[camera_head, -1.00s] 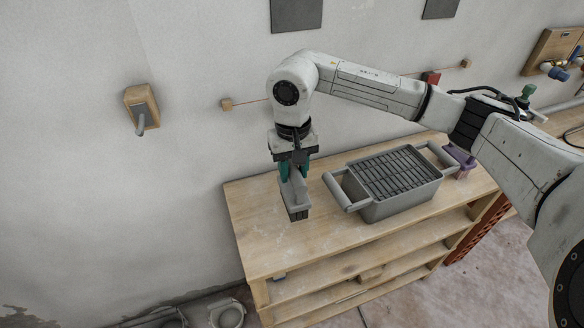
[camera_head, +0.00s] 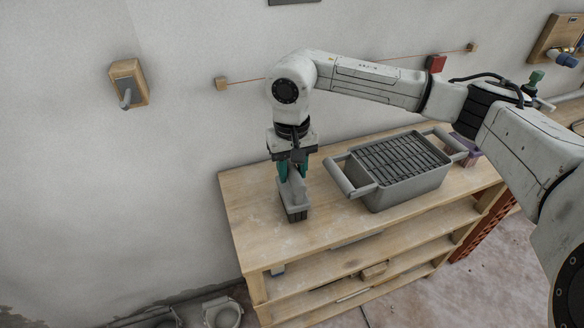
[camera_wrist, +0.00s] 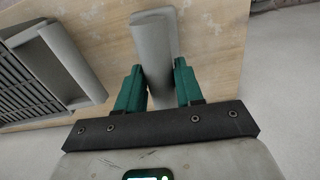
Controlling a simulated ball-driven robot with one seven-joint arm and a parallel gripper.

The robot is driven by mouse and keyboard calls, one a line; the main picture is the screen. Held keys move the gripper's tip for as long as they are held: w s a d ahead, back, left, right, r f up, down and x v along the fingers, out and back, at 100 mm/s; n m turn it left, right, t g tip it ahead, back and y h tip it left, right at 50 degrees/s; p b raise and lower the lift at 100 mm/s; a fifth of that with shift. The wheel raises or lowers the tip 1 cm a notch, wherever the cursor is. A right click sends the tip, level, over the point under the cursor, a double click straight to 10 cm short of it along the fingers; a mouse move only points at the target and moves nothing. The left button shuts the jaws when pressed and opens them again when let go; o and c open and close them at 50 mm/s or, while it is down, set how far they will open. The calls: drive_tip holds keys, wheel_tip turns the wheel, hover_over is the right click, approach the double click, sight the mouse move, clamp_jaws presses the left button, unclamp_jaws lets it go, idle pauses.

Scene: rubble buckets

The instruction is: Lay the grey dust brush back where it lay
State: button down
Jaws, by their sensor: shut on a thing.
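The grey dust brush (camera_head: 294,200) hangs upright in my gripper (camera_head: 296,172), bristles down, over the left end of the wooden bench top (camera_head: 258,226). Whether the bristles touch the wood I cannot tell. In the wrist view the green fingers (camera_wrist: 158,88) are shut on the brush's grey body (camera_wrist: 154,48), with the bench top behind it. The underside of the brush is hidden in that view.
A grey bucket (camera_head: 405,193) with a slatted grid and two handles stands on the bench right of the brush. A purple thing (camera_head: 467,150) stands behind it. The bench top's left end and front strip are clear. The wall is close behind.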

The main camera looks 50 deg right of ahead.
drive_tip(key=shift+f+b, duration=0.6)
drive_tip(key=shift+b, duration=0.05)
drive_tip(key=c, duration=0.6)
unclamp_jaws()
drive_tip(key=shift+c, duration=0.2)
drive_tip(key=shift+o, duration=0.3)
drive_tip(key=o, duration=0.6)
drive_tip(key=shift+r, duration=0.1)
drive_tip(key=shift+r+p, duration=0.5)
drive_tip(key=shift+r, duration=0.8)
drive_tip(key=shift+r+p, duration=0.95)
drive_tip(key=shift+r, duration=2.15)
